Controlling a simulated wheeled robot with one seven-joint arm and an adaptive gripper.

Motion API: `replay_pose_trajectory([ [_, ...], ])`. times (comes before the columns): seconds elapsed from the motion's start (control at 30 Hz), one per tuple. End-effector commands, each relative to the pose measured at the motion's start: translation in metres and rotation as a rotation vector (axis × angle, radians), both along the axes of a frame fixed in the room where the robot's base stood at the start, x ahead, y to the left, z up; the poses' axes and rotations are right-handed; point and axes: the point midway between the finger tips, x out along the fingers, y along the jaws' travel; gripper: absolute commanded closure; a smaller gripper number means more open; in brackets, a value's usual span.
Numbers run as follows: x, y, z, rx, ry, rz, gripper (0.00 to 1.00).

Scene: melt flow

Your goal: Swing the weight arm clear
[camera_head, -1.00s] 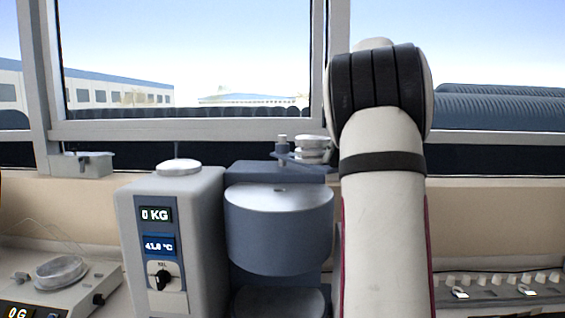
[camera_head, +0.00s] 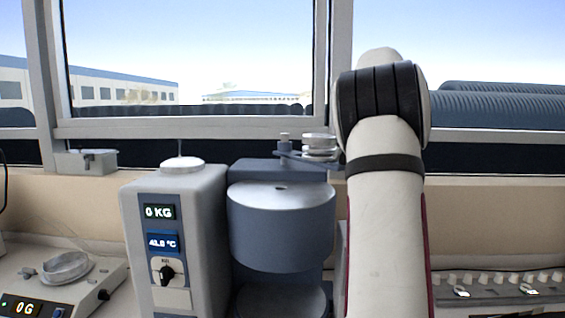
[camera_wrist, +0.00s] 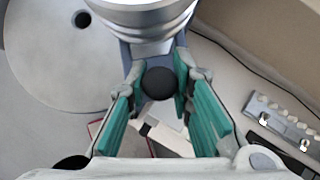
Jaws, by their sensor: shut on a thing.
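The weight arm (camera_head: 290,156) is a blue-grey bar on a post at the back of the melt flow unit, carrying stacked silver weights (camera_head: 319,146). In the head view it reaches right, beside the round silver-topped barrel (camera_head: 280,196), not over its central hole. In the wrist view the weights (camera_wrist: 140,18) fill the top, and a dark round knob (camera_wrist: 159,83) sits below them. My gripper (camera_wrist: 158,85) has its green pads on both sides of this knob, shut on it. In the head view my own arm hides the gripper.
A grey control box (camera_head: 175,240) with a 0 KG display stands left of the barrel. A scale with a dish (camera_head: 67,267) is at the far left. A rack of small parts (camera_head: 500,285) lies at the right. A window frame runs behind.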

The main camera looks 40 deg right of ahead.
Motion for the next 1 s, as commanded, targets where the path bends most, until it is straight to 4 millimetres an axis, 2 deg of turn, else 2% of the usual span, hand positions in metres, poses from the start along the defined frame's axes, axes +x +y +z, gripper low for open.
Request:
replay_pose_trajectory([
  [0.6,-0.004,-0.033,0.0,-0.001,-0.002,-0.001,1.0],
  [0.97,-0.005,-0.035,0.0,0.0,-0.001,-0.001,1.0],
  [1.0,-0.005,-0.035,0.0,0.0,-0.001,-0.001,0.73],
])
